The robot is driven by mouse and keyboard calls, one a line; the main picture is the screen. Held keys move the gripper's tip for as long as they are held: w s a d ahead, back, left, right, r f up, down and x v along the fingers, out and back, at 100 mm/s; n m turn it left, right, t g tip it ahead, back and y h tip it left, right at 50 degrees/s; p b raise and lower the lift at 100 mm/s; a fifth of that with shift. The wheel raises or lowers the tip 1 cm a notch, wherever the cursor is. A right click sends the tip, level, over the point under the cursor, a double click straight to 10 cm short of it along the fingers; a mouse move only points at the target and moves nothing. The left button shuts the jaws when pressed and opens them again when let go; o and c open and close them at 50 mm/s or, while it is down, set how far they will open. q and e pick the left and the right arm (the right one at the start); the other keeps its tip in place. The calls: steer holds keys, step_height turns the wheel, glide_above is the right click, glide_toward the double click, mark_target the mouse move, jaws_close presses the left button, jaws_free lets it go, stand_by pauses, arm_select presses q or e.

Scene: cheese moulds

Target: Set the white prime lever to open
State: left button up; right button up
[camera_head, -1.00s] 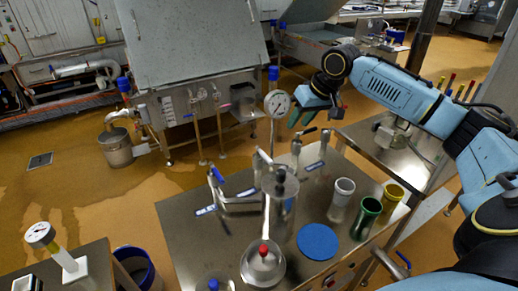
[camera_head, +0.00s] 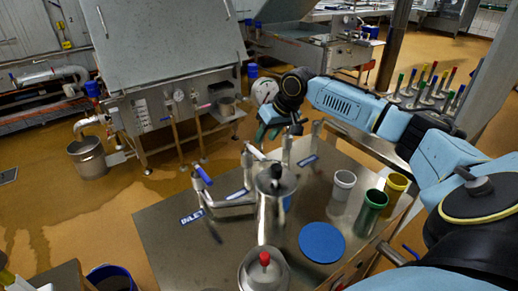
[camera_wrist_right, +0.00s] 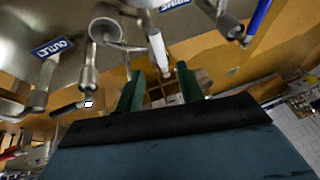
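The white prime lever (camera_wrist_right: 158,50) shows in the right wrist view as a white handle on a metal valve, beside a blue label (camera_wrist_right: 168,3) that is partly cut off. In the head view the lever (camera_head: 255,152) stands out near the back of the steel table. My right gripper (camera_wrist_right: 160,88) has two green fingers spread apart, with the lever's end in line with the gap between them. I cannot tell whether the end is inside the gap; nothing is gripped. In the head view the right gripper (camera_head: 272,132) is behind the lever. My left gripper is not in view.
A blue-handled lever (camera_head: 203,174) stands by the INLET label (camera_head: 192,216). The OUTLET label (camera_wrist_right: 54,47) and a dark-handled lever (camera_wrist_right: 70,108) are left in the wrist view. A metal cylinder (camera_head: 275,200), white cup (camera_head: 342,184), green cup (camera_head: 370,212) and blue disc (camera_head: 321,242) crowd the steel table (camera_head: 165,250).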

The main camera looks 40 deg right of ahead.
mark_target(257, 151)
steer(key=x, duration=0.6)
steer(key=shift+f, duration=0.15)
jaws_close()
